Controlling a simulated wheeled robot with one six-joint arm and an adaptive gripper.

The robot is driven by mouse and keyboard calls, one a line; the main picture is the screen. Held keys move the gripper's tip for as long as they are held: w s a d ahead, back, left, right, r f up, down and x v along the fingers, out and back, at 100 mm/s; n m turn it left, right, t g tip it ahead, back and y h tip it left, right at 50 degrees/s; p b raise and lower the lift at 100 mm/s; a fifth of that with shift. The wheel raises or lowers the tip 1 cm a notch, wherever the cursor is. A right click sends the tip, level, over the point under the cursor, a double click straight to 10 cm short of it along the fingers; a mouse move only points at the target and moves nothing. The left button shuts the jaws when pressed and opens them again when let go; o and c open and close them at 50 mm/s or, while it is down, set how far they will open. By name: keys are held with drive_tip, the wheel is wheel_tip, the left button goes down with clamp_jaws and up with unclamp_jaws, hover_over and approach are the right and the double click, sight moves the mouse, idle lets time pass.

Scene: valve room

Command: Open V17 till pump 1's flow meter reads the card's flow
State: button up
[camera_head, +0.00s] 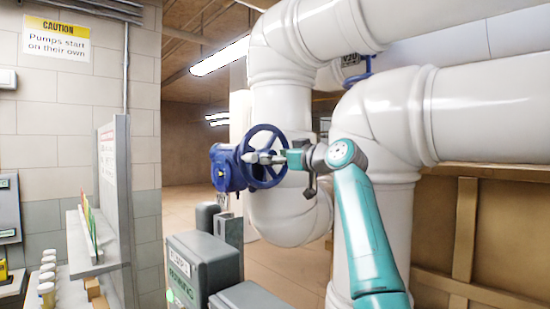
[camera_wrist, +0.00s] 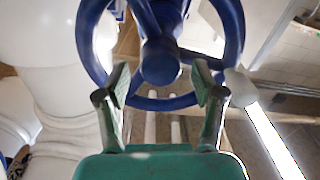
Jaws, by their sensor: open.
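A blue handwheel (camera_head: 264,157) on a blue valve body (camera_head: 225,168) stands left of the white pipes in the head view. I cannot read a tag on it. My gripper (camera_head: 262,157) is at the wheel, in front of its hub as seen there. In the wrist view the wheel's hub (camera_wrist: 160,62) and rim show just beyond the fingers. My gripper (camera_wrist: 160,85) is open, with one finger on each side below the hub. I cannot tell whether the fingers touch the wheel. No flow card or readable flow meter is seen.
Large white pipes (camera_head: 290,110) stand behind and right of my arm. A grey box labelled "RUNNING" (camera_head: 205,262) stands below the valve. A grey panel with a shelf (camera_head: 118,200) is at left. A caution sign (camera_head: 57,38) hangs on the wall.

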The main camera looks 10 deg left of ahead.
drive_tip(key=shift+w+a, duration=0.2)
drive_tip(key=shift+a, duration=0.1)
clamp_jaws()
